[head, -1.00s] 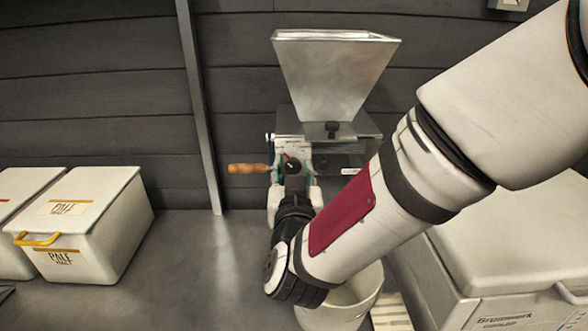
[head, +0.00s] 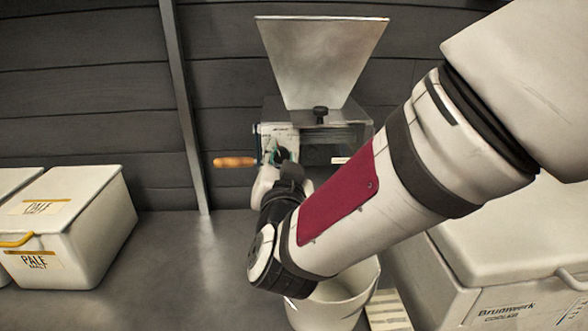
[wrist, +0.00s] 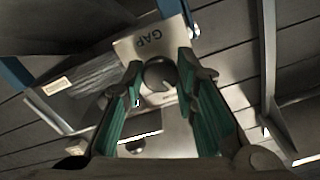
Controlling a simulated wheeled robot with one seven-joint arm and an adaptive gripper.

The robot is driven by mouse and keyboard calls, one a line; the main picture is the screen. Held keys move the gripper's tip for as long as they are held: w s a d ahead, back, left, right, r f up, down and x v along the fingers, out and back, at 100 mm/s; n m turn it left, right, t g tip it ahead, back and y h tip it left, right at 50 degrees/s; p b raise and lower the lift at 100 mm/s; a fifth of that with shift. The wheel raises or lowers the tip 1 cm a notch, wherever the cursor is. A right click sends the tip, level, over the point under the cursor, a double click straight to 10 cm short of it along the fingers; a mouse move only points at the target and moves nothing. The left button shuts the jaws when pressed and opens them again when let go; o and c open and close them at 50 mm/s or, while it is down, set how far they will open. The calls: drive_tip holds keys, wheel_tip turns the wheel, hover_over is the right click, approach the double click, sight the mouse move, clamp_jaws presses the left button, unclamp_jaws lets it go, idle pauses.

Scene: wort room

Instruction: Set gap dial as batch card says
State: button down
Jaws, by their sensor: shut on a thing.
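The gap dial (wrist: 158,75) is a dark round knob on a pale plate marked GAP (wrist: 150,42), seen in the wrist view. My gripper (wrist: 160,82) has its two green-padded fingers on either side of the dial and is shut on it. In the head view my gripper (head: 277,157) is at the front of the mill (head: 318,135), where the fingers and arm hide most of the dial. The dial's setting cannot be read. No batch card can be made out in either view.
A metal hopper (head: 320,62) tops the mill, and a wooden crank handle (head: 234,162) sticks out left. A pale bucket (head: 335,300) stands below. Pale malt bins (head: 75,225) are at left and a cooler (head: 510,260) at right. The floor between bins and mill is clear.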

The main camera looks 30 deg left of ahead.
drive_tip(key=shift+s+m+b, duration=0.1)
drive_tip(key=shift+m+b, duration=2)
drive_tip(key=shift+b, duration=0.05)
drive_tip(key=c, duration=1.3)
unclamp_jaws()
drive_tip(key=v, duration=0.7)
drive_tip(key=shift+s+d, duration=0.1)
drive_tip(key=shift+s, duration=0.15)
